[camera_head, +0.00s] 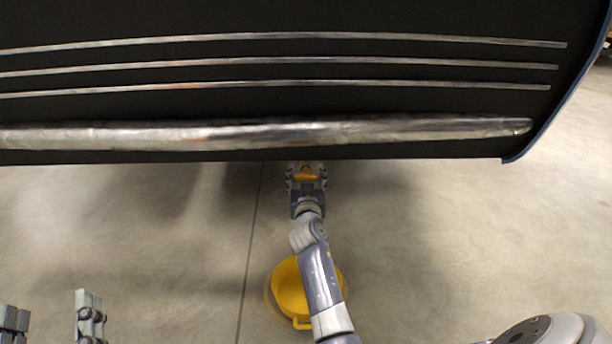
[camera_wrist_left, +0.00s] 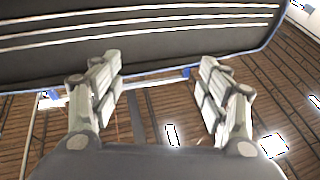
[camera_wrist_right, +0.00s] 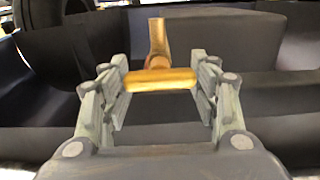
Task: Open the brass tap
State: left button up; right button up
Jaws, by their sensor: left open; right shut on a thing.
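The brass tap (camera_wrist_right: 157,45) shows in the right wrist view as an upright stem with a crosswise handle (camera_wrist_right: 160,80) at its near end. My right gripper (camera_wrist_right: 160,95) is shut on the handle, with one finger at each end of the bar. In the head view my right gripper (camera_head: 305,178) reaches under the lower edge of the dark panel, and a bit of the tap (camera_head: 305,174) shows between its fingers. The rest of the tap is hidden there. My left gripper (camera_head: 50,318) is open and empty at the lower left; its spread fingers also show in the left wrist view (camera_wrist_left: 160,90).
A large black panel (camera_head: 300,105) with long metal strips overhangs the top of the head view. A yellow round container (camera_head: 287,285) is on the concrete floor, partly behind my right arm. The floor to either side is clear.

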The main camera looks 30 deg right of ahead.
jog(key=shift+c, duration=0.8)
